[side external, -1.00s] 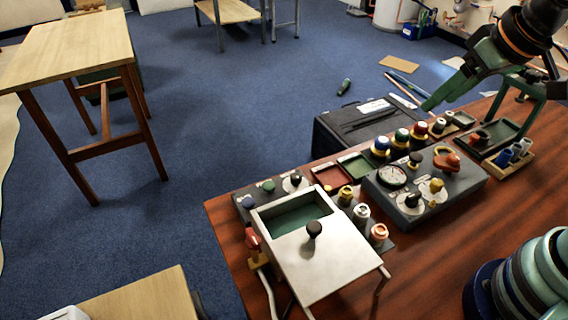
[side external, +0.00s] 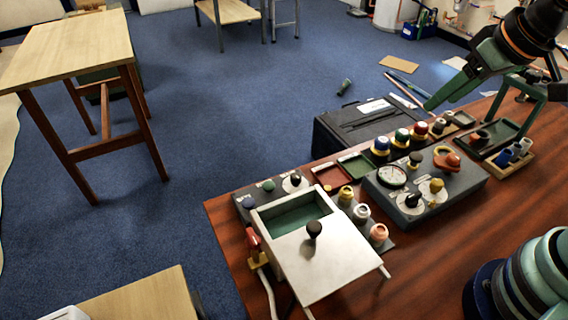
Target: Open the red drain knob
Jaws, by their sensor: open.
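A red knob (side external: 253,241) on a brass-coloured fitting stands at the left side of a white-topped box (side external: 325,262), near the table's front left edge. I take it for the drain knob; its exact turn is too small to tell. A pale hose runs down from the fitting. My gripper (side external: 458,92) is at the upper right, above the far side of the table. It is open and empty, far from the red knob and touching nothing that I can see. One green finger points down and left; the other finger is hard to tell apart.
A grey gauge panel (side external: 426,186) with several knobs, one of them orange-red, lies between my gripper and the white-topped box. Several colour-capped bottles stand behind it. A black case (side external: 360,127) borders the table's back.

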